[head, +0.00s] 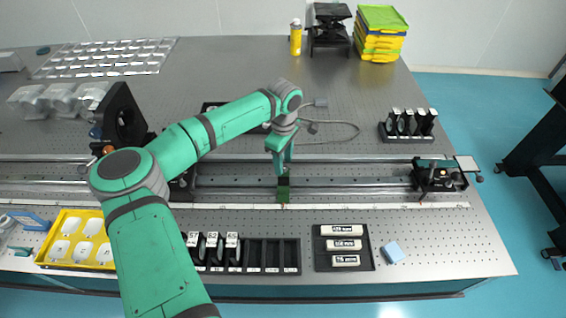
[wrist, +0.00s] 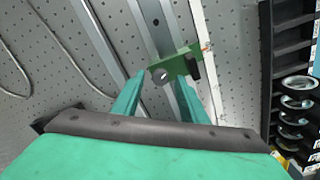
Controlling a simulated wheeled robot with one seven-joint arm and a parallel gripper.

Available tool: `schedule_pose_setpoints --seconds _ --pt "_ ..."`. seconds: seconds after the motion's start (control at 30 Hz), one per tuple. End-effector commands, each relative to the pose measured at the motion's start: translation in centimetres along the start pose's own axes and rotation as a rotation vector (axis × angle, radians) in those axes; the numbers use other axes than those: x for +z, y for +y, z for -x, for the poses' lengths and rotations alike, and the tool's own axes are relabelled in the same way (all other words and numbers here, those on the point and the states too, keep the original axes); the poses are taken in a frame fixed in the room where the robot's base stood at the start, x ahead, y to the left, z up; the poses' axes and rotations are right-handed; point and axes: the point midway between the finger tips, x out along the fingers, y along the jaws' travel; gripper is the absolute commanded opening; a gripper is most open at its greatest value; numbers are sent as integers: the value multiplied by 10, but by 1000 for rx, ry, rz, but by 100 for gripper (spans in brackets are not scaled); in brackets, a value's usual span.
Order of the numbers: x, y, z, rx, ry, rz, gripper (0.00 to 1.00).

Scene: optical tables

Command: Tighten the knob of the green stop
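The green stop (head: 283,193) sits on the rail in front of the long table's middle. In the wrist view the green stop (wrist: 180,66) shows ahead of my fingertips, with a round grey end (wrist: 160,76) between them and a dark part (wrist: 194,68) on its right. I cannot tell for sure which of these is the knob. My gripper (head: 280,168) points down just above and behind the stop. In the wrist view my gripper (wrist: 158,82) has its two fingers apart, one on each side of the round end. I cannot tell whether they touch it.
The rail (head: 350,182) runs across the table, with a dark carriage (head: 438,178) at its right end. A black slotted holder (head: 270,255) and a black tray of labelled blocks (head: 343,248) lie in front. A yellow tray (head: 47,262) is front left. A cable (head: 345,126) lies behind.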

Motion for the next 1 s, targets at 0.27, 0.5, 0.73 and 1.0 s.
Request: schedule_pose_setpoints --seconds 0.27,0.5,0.73,1.0 --pt "-1 0 -9 1 0 1 39" --pt "0 0 -9 0 0 0 20" --pt "-2 -1 -9 0 0 4 0" --pt "-2 -1 -9 0 1 63 0"
